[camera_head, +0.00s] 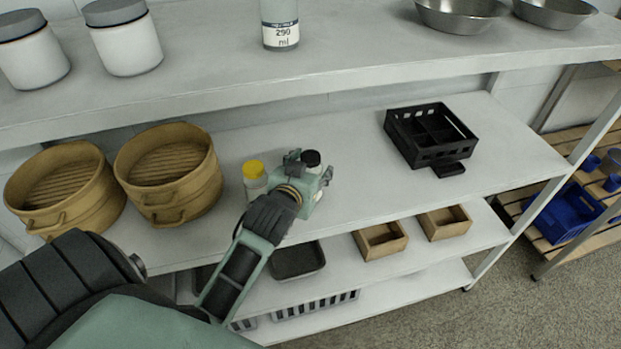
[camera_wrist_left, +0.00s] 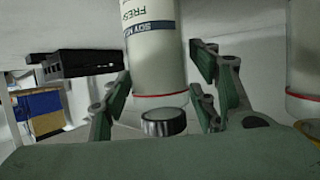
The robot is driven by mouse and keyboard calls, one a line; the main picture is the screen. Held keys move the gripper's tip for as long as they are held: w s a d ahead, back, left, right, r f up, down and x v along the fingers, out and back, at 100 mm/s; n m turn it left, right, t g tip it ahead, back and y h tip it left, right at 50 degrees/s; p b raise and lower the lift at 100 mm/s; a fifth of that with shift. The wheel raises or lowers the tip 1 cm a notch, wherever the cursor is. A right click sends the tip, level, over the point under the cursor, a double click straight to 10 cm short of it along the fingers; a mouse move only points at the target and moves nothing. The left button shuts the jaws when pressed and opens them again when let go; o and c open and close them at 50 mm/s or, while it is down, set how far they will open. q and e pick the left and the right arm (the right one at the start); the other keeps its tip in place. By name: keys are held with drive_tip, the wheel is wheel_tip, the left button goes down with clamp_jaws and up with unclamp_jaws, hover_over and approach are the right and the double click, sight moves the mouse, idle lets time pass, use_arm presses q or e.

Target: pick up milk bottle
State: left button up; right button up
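The milk bottle with a black cap (camera_head: 311,158) stands on the middle shelf, mostly hidden by my left gripper in the head view. In the left wrist view, its white body (camera_wrist_left: 156,60) appears upside down, with a green "FRESH" label, a blue band and a red rim; the black cap (camera_wrist_left: 165,122) points down in the picture. My left gripper (camera_head: 306,172) is at this bottle. Its fingers (camera_wrist_left: 160,85) are spread, one on each side of the bottle in the wrist view; small gaps show, and contact is not clear. My right gripper is not in view.
A yellow-capped bottle (camera_head: 254,178) stands close beside my left gripper. Two bamboo steamers (camera_head: 170,175) are to the left and a black crate (camera_head: 432,136) to the right. The upper shelf (camera_head: 340,70) overhangs behind. The shelf between gripper and crate is clear.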

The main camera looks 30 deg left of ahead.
use_arm(q)
drive_tip(key=c, duration=1)
drive_tip(key=shift+r, duration=0.1)
drive_tip(key=shift+c, duration=0.2)
